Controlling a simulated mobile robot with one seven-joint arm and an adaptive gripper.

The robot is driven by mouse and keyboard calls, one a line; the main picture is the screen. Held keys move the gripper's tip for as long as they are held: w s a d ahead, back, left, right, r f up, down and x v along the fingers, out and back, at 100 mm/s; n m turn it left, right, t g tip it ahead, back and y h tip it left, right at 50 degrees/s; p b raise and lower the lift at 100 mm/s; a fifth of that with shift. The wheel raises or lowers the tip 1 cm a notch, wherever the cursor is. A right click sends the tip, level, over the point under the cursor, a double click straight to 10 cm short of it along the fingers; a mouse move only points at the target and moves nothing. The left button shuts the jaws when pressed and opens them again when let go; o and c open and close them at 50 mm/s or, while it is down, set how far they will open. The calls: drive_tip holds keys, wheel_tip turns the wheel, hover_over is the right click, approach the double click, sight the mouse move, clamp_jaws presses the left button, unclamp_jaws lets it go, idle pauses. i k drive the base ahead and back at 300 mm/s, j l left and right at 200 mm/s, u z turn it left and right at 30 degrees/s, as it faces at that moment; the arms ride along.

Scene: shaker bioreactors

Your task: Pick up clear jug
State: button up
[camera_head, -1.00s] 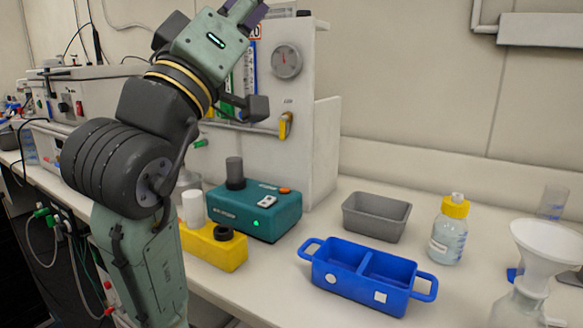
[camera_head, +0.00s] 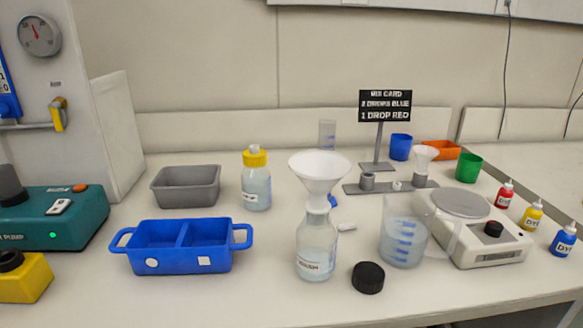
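A clear jug (camera_head: 403,232) with blue markings stands upright on the bench, right of the middle. It holds some pale liquid. A white scale (camera_head: 487,247) stands close beside it on the right, and a black cap (camera_head: 368,277) lies in front of it to the left. A clear bottle (camera_head: 316,243) with a white funnel (camera_head: 319,175) in its neck stands left of the jug. My gripper is not in the picture now.
A blue two-part tray (camera_head: 181,247), a grey bin (camera_head: 187,186) and a yellow-capped bottle (camera_head: 256,181) stand to the left. A sign (camera_head: 385,106) stands behind the jug. Red (camera_head: 504,194), yellow (camera_head: 531,216) and blue (camera_head: 563,239) dye bottles line the right. The front bench strip is clear.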

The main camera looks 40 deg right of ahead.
sight(407, 216)
drive_tip(key=l+z, duration=0.1)
drive_tip(key=z, duration=1.45)
